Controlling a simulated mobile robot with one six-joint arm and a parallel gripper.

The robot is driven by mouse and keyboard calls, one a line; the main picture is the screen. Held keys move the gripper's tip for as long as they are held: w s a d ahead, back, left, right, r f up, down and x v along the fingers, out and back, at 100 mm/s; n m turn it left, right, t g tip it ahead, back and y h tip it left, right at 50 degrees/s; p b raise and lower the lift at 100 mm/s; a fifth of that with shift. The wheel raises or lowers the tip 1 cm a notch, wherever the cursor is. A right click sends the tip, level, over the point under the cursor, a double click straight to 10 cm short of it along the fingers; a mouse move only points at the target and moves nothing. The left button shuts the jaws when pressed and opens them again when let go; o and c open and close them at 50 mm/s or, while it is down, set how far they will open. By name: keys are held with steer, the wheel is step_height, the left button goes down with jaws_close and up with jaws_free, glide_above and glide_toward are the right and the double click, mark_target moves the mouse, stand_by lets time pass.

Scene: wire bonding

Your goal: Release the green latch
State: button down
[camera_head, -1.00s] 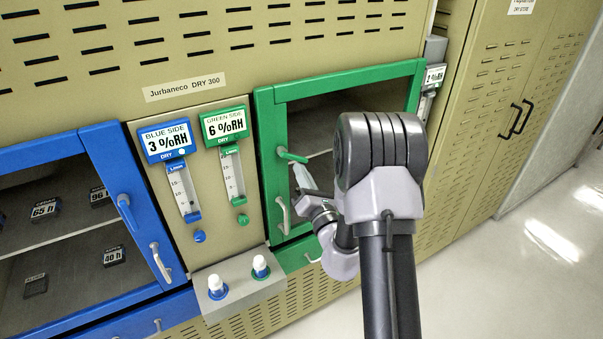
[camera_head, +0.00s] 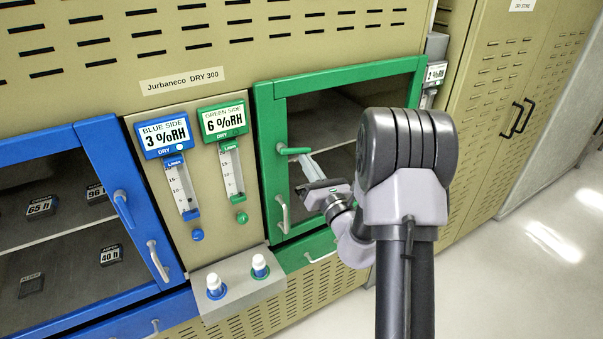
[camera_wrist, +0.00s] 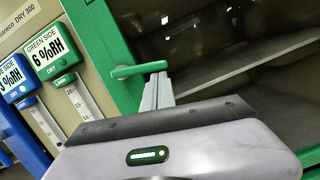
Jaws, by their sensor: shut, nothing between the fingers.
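The green latch (camera_head: 296,151) is on the left frame of the green cabinet door (camera_head: 265,125). Its lever points right, nearly level, over the edge of the glass. It also shows in the wrist view (camera_wrist: 138,70). My gripper (camera_head: 306,160) is shut and empty. Its fingertips (camera_wrist: 158,80) are just under the free right end of the lever and seem to touch it. The green door looks closed. A pale door handle (camera_head: 283,214) sits below the latch on the same frame.
The blue door with its own latch (camera_head: 122,205) is at the left. Between the doors are two flow meters and a ledge (camera_head: 237,283) with two white-capped knobs. Open floor (camera_head: 500,270) lies at the right.

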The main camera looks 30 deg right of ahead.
steer(key=shift+d+r+n+y+b, duration=0.2)
steer(key=shift+r+n+y, duration=0.15)
steer(key=shift+n, duration=0.45)
steer(key=shift+d+r+n+y+b, duration=0.2)
steer(key=shift+r+n+y, duration=0.1)
steer(key=shift+n, duration=0.5)
